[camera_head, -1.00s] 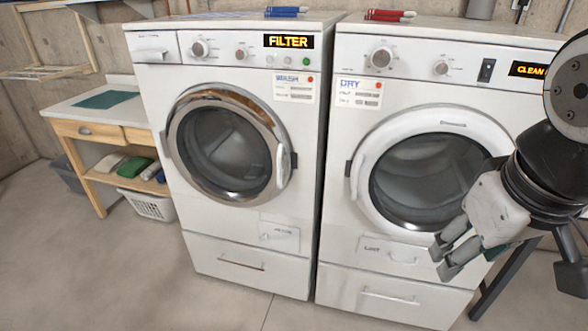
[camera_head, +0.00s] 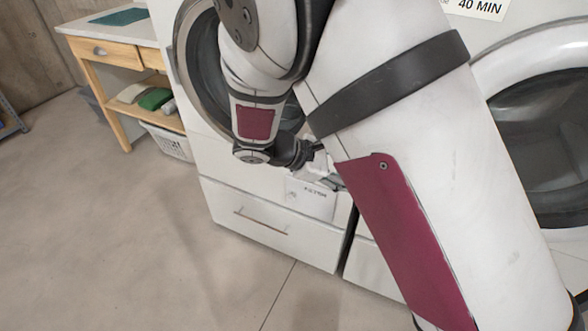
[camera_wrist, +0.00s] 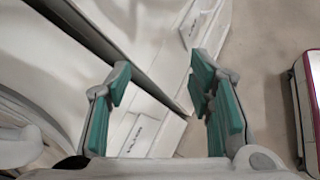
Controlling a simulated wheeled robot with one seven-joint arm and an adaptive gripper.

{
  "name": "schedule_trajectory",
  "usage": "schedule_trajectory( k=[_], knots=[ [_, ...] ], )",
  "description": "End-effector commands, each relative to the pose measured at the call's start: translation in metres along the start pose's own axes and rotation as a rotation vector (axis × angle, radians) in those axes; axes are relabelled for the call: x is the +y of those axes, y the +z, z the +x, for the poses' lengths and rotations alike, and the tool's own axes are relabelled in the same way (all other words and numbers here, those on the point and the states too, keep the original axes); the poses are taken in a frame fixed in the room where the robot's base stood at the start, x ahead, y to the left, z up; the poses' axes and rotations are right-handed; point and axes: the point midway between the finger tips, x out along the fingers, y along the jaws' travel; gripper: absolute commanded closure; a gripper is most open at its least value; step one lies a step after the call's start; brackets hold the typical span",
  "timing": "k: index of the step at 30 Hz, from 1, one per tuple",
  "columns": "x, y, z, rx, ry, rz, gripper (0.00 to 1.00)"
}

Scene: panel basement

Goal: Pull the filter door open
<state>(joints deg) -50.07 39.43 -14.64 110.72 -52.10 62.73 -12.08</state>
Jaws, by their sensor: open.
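The filter door (camera_head: 308,202) is a small white panel low on the right of the left machine's front, just above its bottom drawer. It looks flush with the front, though my arm hides its upper right. In the wrist view a lettered white panel (camera_wrist: 136,136), which looks like the same door, lies between and beyond the fingers. My gripper (camera_wrist: 160,68) is open, its two green-padded fingers apart with nothing held between them. In the head view my gripper (camera_head: 328,165) is by the door's upper edge, mostly hidden. I cannot tell whether it touches the door.
The left machine's drawer (camera_head: 262,222) is shut below the door. The right machine's round door (camera_head: 545,130) is behind my arm. A wooden table (camera_head: 112,58) with a white basket (camera_head: 167,141) stands at the left. The floor in front is clear.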

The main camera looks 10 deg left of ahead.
Motion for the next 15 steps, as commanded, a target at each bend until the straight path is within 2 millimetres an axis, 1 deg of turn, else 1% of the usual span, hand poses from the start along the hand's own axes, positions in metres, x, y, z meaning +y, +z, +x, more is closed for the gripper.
schedule_trajectory(
  k=[1, 2, 3, 5, 6, 8, 9, 11, 12, 15],
  knots=[
    [-0.001, -0.036, 0.008, -0.036, 0.057, -0.074, 0.52],
    [0.000, -0.052, 0.011, -0.057, 0.092, -0.115, 0.52],
    [0.000, -0.073, 0.013, -0.085, 0.140, -0.168, 0.52],
    [0.000, -0.106, 0.016, -0.126, 0.214, -0.248, 0.52],
    [-0.001, -0.129, 0.018, -0.154, 0.265, -0.299, 0.52],
    [-0.004, -0.162, 0.021, -0.197, 0.343, -0.378, 0.52],
    [-0.007, -0.185, 0.022, -0.226, 0.396, -0.430, 0.52],
    [-0.013, -0.218, 0.023, -0.270, 0.478, -0.505, 0.52],
    [-0.018, -0.240, 0.023, -0.297, 0.532, -0.553, 0.52],
    [-0.031, -0.289, 0.024, -0.363, 0.657, -0.661, 0.52]
  ],
)
